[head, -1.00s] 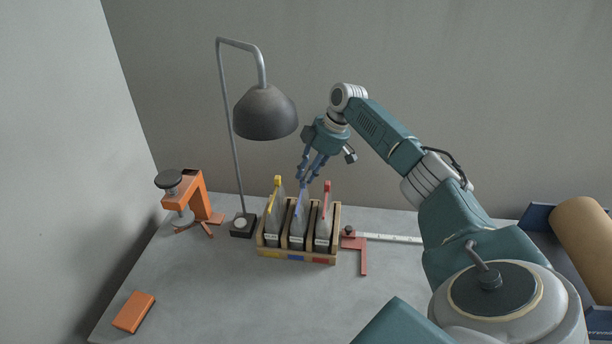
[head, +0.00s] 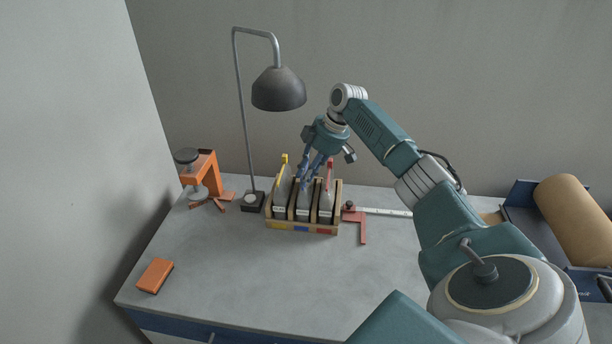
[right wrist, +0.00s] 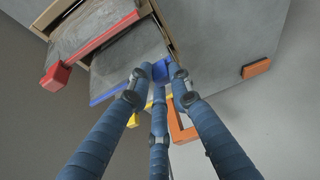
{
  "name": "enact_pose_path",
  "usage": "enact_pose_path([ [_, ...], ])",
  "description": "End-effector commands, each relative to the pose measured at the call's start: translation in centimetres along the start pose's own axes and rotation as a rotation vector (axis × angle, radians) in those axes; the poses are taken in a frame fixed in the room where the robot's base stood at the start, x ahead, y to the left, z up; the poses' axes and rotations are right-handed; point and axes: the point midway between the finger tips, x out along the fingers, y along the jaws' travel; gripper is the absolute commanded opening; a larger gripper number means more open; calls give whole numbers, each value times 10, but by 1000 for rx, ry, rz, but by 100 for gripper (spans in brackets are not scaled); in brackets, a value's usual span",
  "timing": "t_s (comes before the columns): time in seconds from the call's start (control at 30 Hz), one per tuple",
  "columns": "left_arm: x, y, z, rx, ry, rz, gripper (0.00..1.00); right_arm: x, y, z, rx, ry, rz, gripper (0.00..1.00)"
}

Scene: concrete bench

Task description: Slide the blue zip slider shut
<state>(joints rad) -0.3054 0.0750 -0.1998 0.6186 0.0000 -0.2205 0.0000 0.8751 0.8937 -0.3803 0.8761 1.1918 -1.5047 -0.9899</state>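Three grey bags stand side by side in a wooden rack (head: 285,227), with yellow, blue and red zip strips. The blue-zip bag (head: 304,206) is in the middle. My right gripper (head: 304,187) reaches down over it, its fingers covering much of the blue zip in the head view. In the right wrist view, the three fingertips close around the blue zip slider (right wrist: 162,68). It sits towards the front end of the blue strip (right wrist: 105,95), whose rear end shows free. The fingers partly hide the slider. My left gripper is not in view.
The yellow slider (head: 285,157) and red slider (head: 330,166) flank the gripper closely. A lamp (head: 278,90) and an orange clamp (head: 207,165) stand left. A red square (head: 362,226) lies right of the rack. An orange block (head: 155,275) lies front left; the bench front is clear.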

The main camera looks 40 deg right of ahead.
Motion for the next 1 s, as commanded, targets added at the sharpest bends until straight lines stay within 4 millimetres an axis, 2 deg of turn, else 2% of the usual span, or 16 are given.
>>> enact_pose_path([
  [0.03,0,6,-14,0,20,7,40,1,1,1,-2,-2,3,25],
  [0.1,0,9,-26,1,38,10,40,1,1,1,-1,-2,2,36],
  [0.17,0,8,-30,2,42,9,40,1,0,1,-1,-3,2,36],
  [0.3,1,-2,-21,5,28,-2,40,1,0,1,-1,-3,2,36],
  [0.4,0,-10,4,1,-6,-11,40,-1,1,1,-1,-3,2,36],
  [0.47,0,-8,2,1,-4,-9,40,-5,1,1,-1,-2,3,36],
  [0.57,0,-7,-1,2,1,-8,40,-18,2,1,-2,-2,6,36],
  [0.8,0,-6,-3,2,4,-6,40,-69,1,0,-2,-1,6,36],
  [1.0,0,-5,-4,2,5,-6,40,-104,0,-1,-2,-1,5,36],
])
